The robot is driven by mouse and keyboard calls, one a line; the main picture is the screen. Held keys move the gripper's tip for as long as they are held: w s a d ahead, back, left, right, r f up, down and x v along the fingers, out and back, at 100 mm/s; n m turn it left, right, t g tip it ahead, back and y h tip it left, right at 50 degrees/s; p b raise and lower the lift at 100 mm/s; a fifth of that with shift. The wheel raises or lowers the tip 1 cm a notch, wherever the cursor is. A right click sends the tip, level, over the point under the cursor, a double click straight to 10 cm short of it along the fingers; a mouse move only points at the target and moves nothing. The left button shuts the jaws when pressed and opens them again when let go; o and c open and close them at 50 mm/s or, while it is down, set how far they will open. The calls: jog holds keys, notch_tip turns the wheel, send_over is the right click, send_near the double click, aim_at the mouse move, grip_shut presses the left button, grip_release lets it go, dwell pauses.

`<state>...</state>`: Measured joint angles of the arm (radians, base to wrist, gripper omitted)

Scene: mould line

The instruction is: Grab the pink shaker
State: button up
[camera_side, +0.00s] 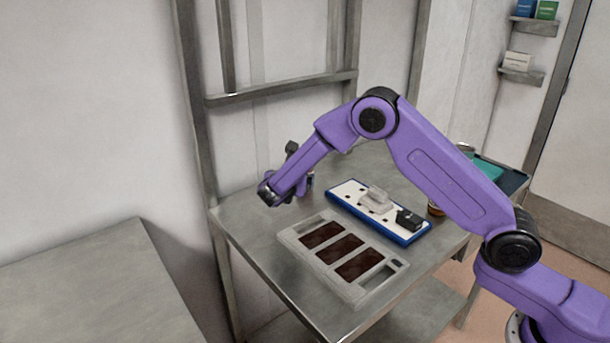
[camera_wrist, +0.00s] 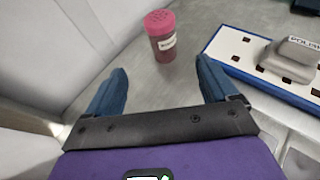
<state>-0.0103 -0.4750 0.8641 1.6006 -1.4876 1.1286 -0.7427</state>
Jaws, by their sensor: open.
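The pink shaker (camera_wrist: 161,36) stands upright on the metal table in the wrist view. It has a pink perforated lid, a darker reddish body and a white label. My gripper (camera_wrist: 162,85) has its two blue fingers spread apart with nothing between them. The shaker is beyond the fingertips, roughly in line with the gap between them. In the side view my gripper (camera_side: 270,194) is over the left back part of the table, and I cannot make out the shaker there.
A blue-edged white board (camera_side: 345,196) holds a grey block (camera_side: 376,199) and a black block (camera_side: 409,219). A grey mould tray (camera_side: 290,238) with dark brown cavities lies in front of it. A metal frame and wall stand behind the table (camera_side: 238,222).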

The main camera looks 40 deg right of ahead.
jog(key=x, duration=1.5)
jog(key=shift+d+f, duration=0.25)
jog(key=shift+d, duration=0.2)
jog(key=c, duration=1.1)
